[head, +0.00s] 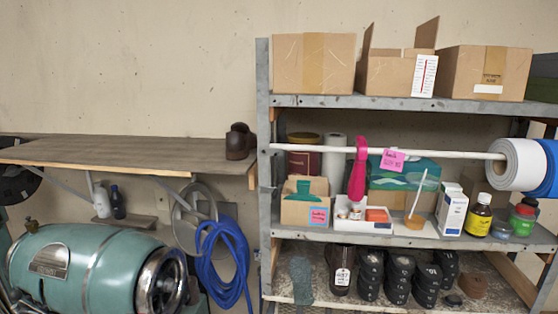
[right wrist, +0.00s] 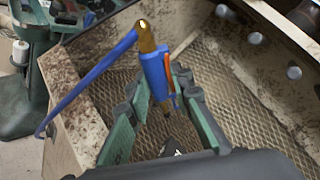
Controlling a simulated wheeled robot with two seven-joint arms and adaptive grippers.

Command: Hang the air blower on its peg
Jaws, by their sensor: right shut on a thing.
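The air blower (right wrist: 154,75) shows in the right wrist view, with a blue body, a brass tip and an orange lever. A blue hose (right wrist: 92,78) runs from near it down to the left. My right gripper (right wrist: 163,95) has its green-padded fingers on either side of the blower and is shut on it. The blower is over a bin with a mesh floor (right wrist: 245,95). Several round grey pegs, one of them here (right wrist: 257,38), stick out along a rail at the upper right, apart from the blower. Neither gripper shows in the head view.
In the head view, a blue hose coil (head: 209,262) hangs beside a teal machine (head: 82,267) below a wall shelf (head: 110,151). A metal rack (head: 264,130) with boxes, bottles and rolls stands at the right. The bin's speckled walls (right wrist: 70,125) surround the gripper.

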